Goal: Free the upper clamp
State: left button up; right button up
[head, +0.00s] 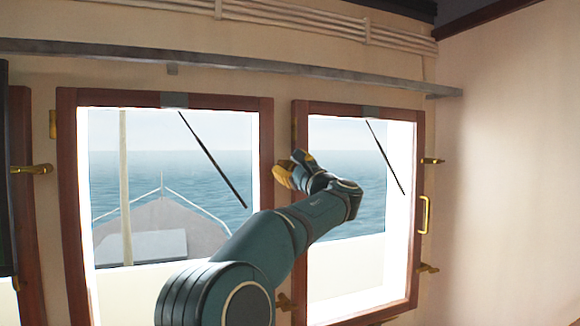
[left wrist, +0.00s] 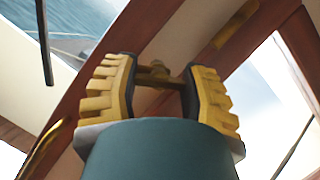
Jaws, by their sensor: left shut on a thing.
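My left gripper (head: 292,169) is at the frame between the two windows, at about the height of the upper clamps. In the left wrist view its yellow fingers (left wrist: 158,80) are shut on a brass clamp (left wrist: 154,73) mounted by the brown wooden frame. Another upper brass clamp (head: 432,161) is on the right side of the right window (head: 416,190). A similar one (head: 32,169) is at the far left. My right gripper is not in view.
A lower clamp (head: 285,302) is below, between the windows, and another (head: 428,268) is at the lower right. A brass handle (head: 424,214) is on the right window's frame. A grey rail (head: 230,63) runs above the windows. The right wall is bare.

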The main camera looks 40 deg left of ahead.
pick_arm(q)
jog(key=n+g+p, duration=0.1)
jog(key=n, duration=0.2)
jog(key=n+g+h, duration=0.1)
jog(key=n+g, duration=0.1)
jog(key=n, duration=0.2)
jog(key=shift+r+p, duration=0.15)
jog(key=shift+p, duration=0.2)
jog(key=n+h+p, duration=0.1)
jog(key=n, duration=0.1)
jog(key=n+g+h+p, duration=0.1)
jog(key=n, duration=0.2)
jog(key=shift+n, duration=0.3)
jog(key=o, duration=1.2)
jog(key=d, duration=0.8)
jog(key=s+d, duration=0.1)
jog(key=d, duration=0.3)
